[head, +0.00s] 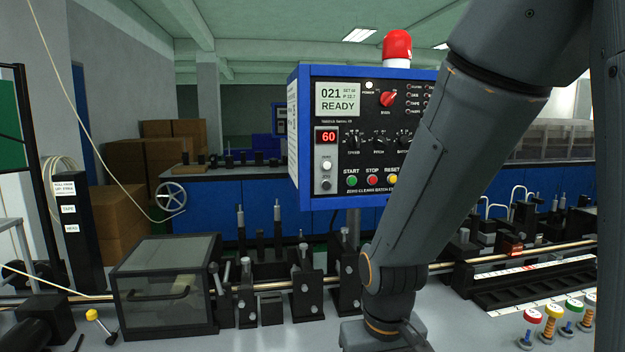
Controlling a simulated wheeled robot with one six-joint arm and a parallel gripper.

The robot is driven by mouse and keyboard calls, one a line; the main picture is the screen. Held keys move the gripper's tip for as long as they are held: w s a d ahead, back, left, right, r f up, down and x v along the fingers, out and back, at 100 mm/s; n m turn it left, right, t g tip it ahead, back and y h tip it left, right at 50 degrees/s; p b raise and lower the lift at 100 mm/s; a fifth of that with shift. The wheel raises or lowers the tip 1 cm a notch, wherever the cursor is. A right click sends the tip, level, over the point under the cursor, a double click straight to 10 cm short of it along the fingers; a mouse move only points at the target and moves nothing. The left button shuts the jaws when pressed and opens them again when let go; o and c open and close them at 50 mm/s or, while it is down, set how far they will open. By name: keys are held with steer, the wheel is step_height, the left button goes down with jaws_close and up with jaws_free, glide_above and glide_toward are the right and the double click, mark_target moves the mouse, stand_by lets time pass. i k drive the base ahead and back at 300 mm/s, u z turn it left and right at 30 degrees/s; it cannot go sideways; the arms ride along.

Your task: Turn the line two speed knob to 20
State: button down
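A blue-framed control panel (305,185) stands at the centre, with a black face. A small black knob (352,138) sits beside a red display (326,137) reading 60; its lettering is too small to read surely. Another black knob (379,139) is to its right, and a third is partly behind my arm. I cannot tell which knob or panel belongs to line two. My arm crosses in front of the panel's right side from the upper right down to the bench. My gripper is not in view.
A red selector knob (388,99), a screen (338,99) reading 021 and READY, and start (351,180), stop (372,180) and reset buttons share the panel. A clear-lidded box (168,285), a metal rod and black fixtures crowd the bench. Another blue panel (278,122) is behind.

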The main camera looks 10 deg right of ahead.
mark_target(354, 142)
steer(key=k, duration=1)
steer(key=u, duration=1.35)
steer(key=i, duration=0.95)
steer(key=z, duration=1.45)
